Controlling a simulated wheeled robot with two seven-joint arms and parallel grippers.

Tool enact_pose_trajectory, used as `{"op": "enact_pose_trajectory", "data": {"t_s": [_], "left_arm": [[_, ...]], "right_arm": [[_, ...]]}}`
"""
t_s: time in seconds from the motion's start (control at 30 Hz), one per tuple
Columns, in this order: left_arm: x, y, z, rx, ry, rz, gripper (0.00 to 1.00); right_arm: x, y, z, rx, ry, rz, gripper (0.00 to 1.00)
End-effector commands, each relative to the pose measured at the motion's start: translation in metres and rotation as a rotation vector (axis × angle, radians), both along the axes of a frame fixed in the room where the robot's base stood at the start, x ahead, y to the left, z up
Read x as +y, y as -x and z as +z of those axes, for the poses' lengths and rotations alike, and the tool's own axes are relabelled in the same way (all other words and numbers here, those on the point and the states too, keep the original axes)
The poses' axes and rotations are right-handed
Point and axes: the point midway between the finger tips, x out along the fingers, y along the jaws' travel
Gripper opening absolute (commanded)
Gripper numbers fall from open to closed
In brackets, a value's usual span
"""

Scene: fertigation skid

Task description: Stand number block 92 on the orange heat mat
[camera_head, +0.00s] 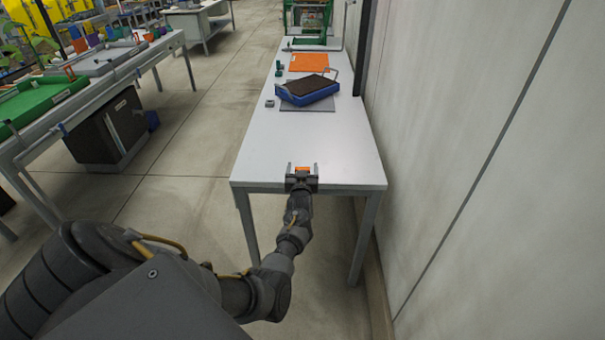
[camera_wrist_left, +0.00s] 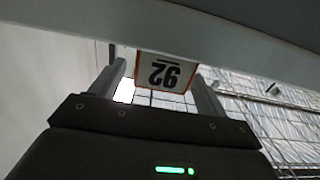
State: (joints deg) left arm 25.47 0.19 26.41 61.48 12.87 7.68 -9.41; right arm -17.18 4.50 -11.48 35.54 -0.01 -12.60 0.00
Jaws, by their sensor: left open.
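Number block 92 (camera_head: 303,169) shows as a small orange piece at the near edge of the white table. In the left wrist view its white face with an orange border (camera_wrist_left: 166,73) carries a black 92, upside down. My left gripper (camera_head: 302,170) is at that table edge, its two fingers open on either side of the block. In the left wrist view a gap shows between the left finger and the block; the right finger is close to it. The orange heat mat (camera_head: 308,62) lies flat towards the far end of the same table. My right gripper is out of view.
On the table (camera_head: 310,140), a blue tray with dark filling (camera_head: 307,92) is on a grey mat (camera_head: 318,106), between the block and the heat mat. A small grey piece (camera_head: 269,103) and green pieces (camera_head: 279,69) stand left. A wall (camera_head: 470,150) runs along the right.

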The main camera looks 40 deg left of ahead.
Motion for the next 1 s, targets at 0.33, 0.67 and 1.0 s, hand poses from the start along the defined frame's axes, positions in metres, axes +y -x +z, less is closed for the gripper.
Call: {"op": "enact_pose_trajectory", "data": {"t_s": [0.33, 0.67, 1.0], "left_arm": [[0.000, 0.000, 0.000, 0.001, 0.001, 0.000, 0.38], [0.000, 0.000, 0.001, 0.000, 0.000, 0.000, 0.27], [0.000, 0.000, 0.034, 0.000, 0.000, 0.000, 0.27]], "right_arm": [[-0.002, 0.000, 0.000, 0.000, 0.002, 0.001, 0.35], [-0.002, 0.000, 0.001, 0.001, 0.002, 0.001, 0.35], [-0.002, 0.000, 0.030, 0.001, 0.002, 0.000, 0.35]]}}
